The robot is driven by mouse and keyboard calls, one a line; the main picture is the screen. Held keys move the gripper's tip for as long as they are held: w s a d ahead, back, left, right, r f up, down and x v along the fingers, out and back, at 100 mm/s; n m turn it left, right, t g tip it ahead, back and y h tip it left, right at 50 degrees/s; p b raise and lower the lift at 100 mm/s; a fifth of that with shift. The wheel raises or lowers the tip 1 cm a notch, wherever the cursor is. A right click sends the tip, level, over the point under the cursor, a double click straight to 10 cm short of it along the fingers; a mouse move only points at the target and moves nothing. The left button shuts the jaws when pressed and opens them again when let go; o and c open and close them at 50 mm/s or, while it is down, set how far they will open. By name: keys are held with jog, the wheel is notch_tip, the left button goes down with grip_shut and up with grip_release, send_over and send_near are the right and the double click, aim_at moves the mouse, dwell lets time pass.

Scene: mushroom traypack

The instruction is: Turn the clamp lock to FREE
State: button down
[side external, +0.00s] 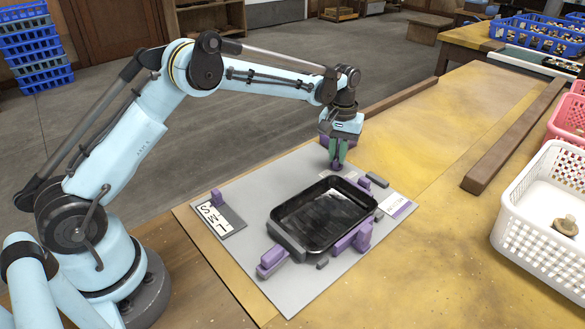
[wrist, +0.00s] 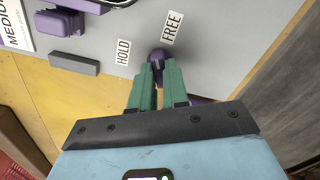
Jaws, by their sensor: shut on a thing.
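My gripper (side external: 338,157) reaches down at the far edge of the grey board. Its green fingers (wrist: 158,80) are shut on the purple clamp lock (wrist: 160,56), whose rounded end shows between and beyond the fingertips. In the wrist view the rounded end is right of the HOLD label (wrist: 123,52) and just below the FREE label (wrist: 172,28), closer to FREE. The fingers hide the rest of the lock's handle. In the side view the lock (side external: 336,166) is a small purple shape under the fingertips.
A black tray (side external: 285,226) lies on the grey board (side external: 292,296) among purple clamp parts (side external: 352,238). A purple peg (side external: 216,197) stands by a lettered card at left. A wooden rail (side external: 512,138) and white basket (side external: 545,250) are at right.

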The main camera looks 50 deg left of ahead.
aim_at(338, 157)
jog(key=m, duration=0.5)
jog(key=shift+m, duration=0.3)
dwell(0.4)
jog(key=c, duration=1.1)
grip_release()
notch_tip(338, 157, up, 12)
jog(key=shift+r, duration=0.1)
